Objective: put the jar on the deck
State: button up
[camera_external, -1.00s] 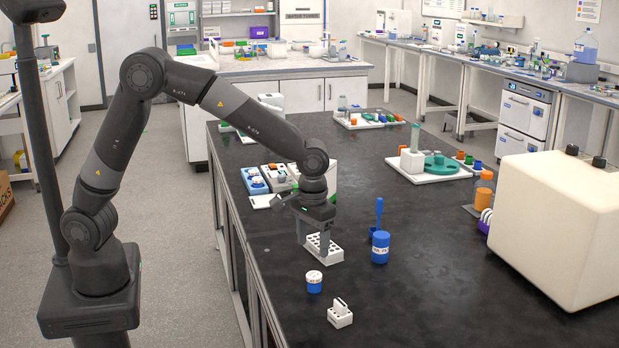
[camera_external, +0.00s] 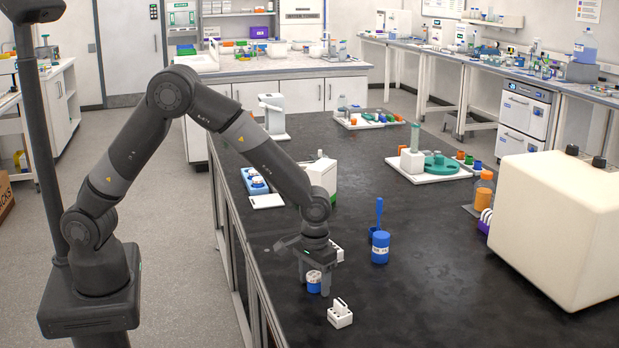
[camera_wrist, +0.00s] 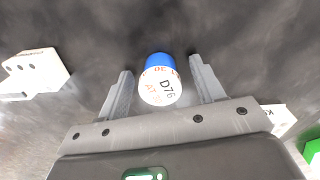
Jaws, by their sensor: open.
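A small blue jar with a white lid (camera_external: 314,283) stands on the black bench near its left edge; printing shows on its lid in the wrist view (camera_wrist: 160,88). My gripper (camera_external: 315,281) points down at this jar, open, with a finger on either side. In the wrist view my gripper (camera_wrist: 161,72) shows a gap between each finger and the jar. Another, larger blue jar (camera_external: 380,248) stands upright to the right. I cannot tell which thing is the deck.
A small white holder (camera_external: 340,314) sits close in front of the jar. A white rack (camera_external: 337,252) is partly hidden behind my gripper. A white box (camera_external: 322,176) stands farther back. A large cream machine (camera_external: 557,225) fills the right.

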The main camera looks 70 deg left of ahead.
jog(key=c, duration=1.1)
jog(key=shift+r, duration=0.45)
jog(key=shift+c, duration=0.2)
jog(key=r, duration=0.3)
jog(key=shift+s+d+r, duration=0.2)
jog(key=shift+d+r, duration=0.05)
jog(key=shift+r, duration=0.15)
jog(key=s+d+r, duration=0.6)
jog(key=s+d, duration=0.1)
jog(key=s, duration=0.1)
jog(key=m, duration=0.2)
send_near(314, 276)
jog(key=s+a+f, duration=0.3)
jog(key=a+f, duration=0.1)
jog(key=a, duration=0.2)
jog(key=a+f+m, duration=0.1)
jog(key=a, duration=0.3)
jog(key=a+f+m, duration=0.1)
jog(key=a, duration=0.3)
jog(key=a+f, duration=0.1)
jog(key=a, duration=0.2)
jog(key=shift+w+a+m, duration=0.4)
